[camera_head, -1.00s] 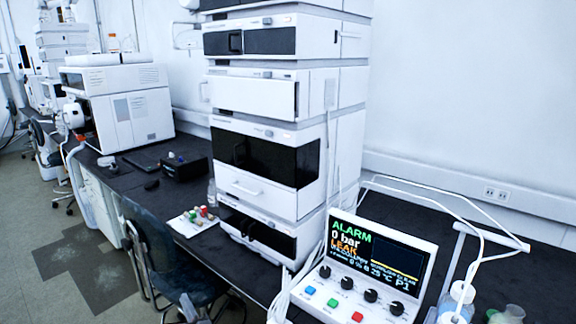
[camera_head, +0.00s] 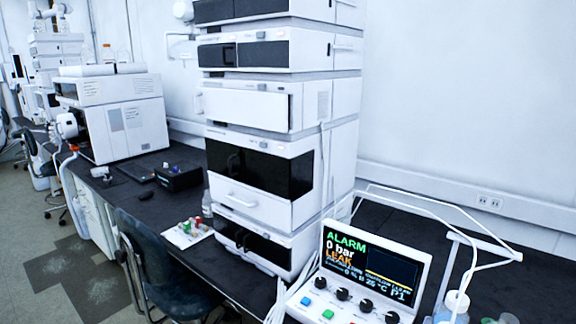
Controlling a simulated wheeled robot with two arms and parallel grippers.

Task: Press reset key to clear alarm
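The control box (camera_head: 358,285) stands on the dark bench at the lower right, its front cut off by the bottom edge. Its tilted screen (camera_head: 372,263) reads ALARM in green, 0 bar in white and LEAK in orange. Below the screen is a row of black knobs (camera_head: 342,294). A blue key (camera_head: 306,301) and a green key (camera_head: 327,314) show at the front left of the panel. No red key shows in the present view. Neither of my grippers is in view.
A tall white instrument stack (camera_head: 265,185) stands left of the box. A bottle (camera_head: 455,305) with white tubing stands to its right. Small vials on a white sheet (camera_head: 186,236) lie on the bench (camera_head: 225,262). A dark chair (camera_head: 160,262) stands at the bench's front.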

